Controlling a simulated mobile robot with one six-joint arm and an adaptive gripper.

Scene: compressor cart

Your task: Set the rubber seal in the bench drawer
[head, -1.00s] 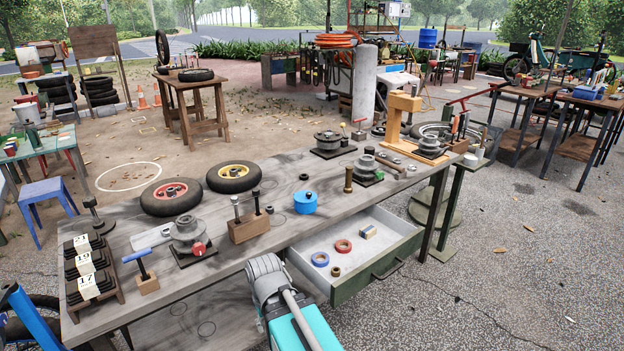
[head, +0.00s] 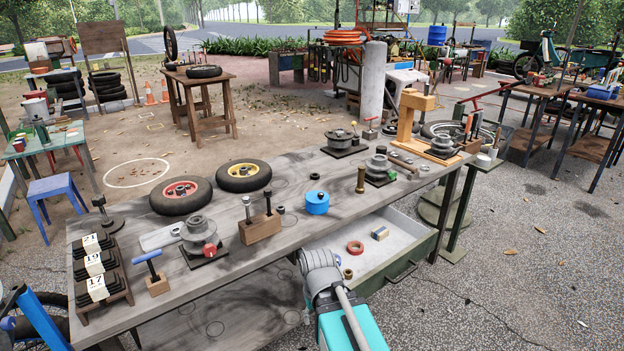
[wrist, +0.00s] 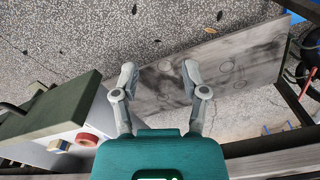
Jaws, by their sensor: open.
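The bench drawer (head: 400,268) stands open at the front of the worn grey workbench (head: 150,225). A small dark ring (head: 314,176) and another dark ring-like part (head: 280,210) lie on the benchtop; I cannot tell whether either is the rubber seal. My gripper (wrist: 160,73) is open and empty in the wrist view, over a grey board with faint ring marks. The drawer's green front (wrist: 50,105) is left of it in that view. In the head view my arm hides the gripper and the drawer's left end.
The benchtop carries two wheels (head: 180,195), a wooden block with bolts (head: 260,228), a blue tin (head: 317,202) and a numbered rack (head: 98,270).

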